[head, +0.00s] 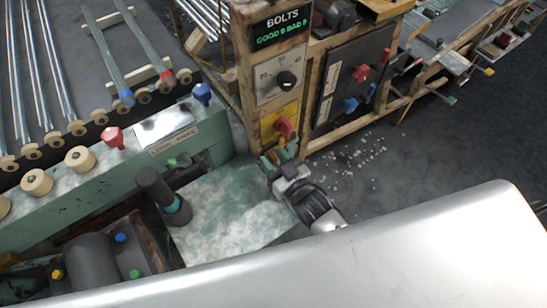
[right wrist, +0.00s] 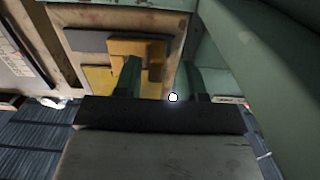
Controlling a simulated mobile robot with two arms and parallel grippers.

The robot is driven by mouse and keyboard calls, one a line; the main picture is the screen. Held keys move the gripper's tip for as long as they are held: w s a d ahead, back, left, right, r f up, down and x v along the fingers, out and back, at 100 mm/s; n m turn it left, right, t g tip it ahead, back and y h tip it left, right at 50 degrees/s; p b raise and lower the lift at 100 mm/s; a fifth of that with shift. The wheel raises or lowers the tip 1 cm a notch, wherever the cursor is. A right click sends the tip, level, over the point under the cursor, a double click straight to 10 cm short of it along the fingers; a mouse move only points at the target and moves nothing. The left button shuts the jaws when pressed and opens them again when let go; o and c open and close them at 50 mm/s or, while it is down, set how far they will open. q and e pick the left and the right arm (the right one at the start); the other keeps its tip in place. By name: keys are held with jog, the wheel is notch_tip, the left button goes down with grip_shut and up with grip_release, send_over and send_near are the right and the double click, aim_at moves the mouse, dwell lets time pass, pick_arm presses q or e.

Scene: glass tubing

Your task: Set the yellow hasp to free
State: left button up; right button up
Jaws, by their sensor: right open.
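The yellow hasp (right wrist: 140,47) shows in the right wrist view as a blocky yellow piece on a worn beige panel, with grey plates beside it. My right gripper (right wrist: 156,80) is open, its two green fingers pointing at the panel. The left finger overlaps the lower part of the hasp; I cannot tell whether they touch. In the head view my right gripper (head: 279,158) is at the lower part of the wooden post, just below a yellow plate with a red knob (head: 283,128). The hasp is not clear there. My left gripper is not in view.
The post carries a dial (head: 286,80) and a BOLTS sign (head: 281,28). A dark panel with red and blue handles (head: 350,82) stands to its right. A green machine bed (head: 225,205) lies left of my gripper. White shards (head: 355,160) litter the floor.

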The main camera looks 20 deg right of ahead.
jog(key=v, duration=1)
jog(key=shift+s, duration=0.35)
jog(key=shift+d, duration=0.1)
